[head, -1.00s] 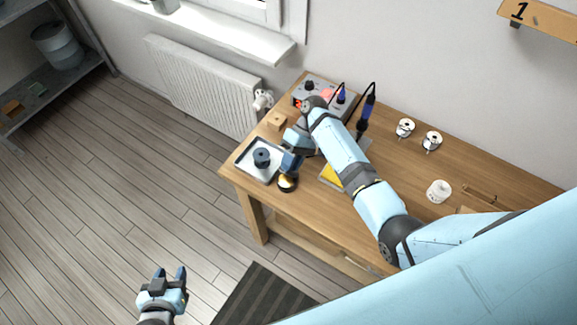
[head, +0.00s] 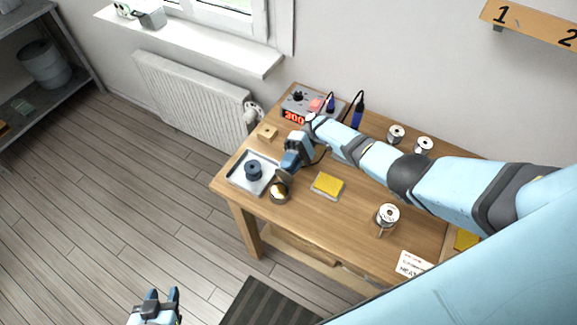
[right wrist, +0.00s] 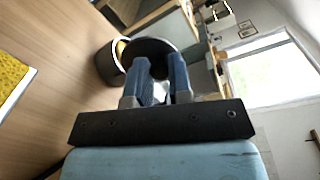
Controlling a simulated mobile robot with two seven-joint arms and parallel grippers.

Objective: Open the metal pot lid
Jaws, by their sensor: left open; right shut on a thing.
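The small dark metal pot (head: 279,194) stands on the bench near its front left edge, with gold showing inside its rim. In the right wrist view the pot (right wrist: 106,66) is just beyond the fingertips, its mouth partly uncovered. My right gripper (head: 285,173) is shut on the dark round lid (right wrist: 150,48), which sits tilted at the pot's mouth. I cannot tell whether the lid still touches the rim. My left gripper (head: 162,293) is open and empty, low over the floor, away from the bench.
A metal tray (head: 236,181) with a dark blue spool (head: 253,171) is left of the pot. A yellow sponge (head: 328,186) lies to its right.

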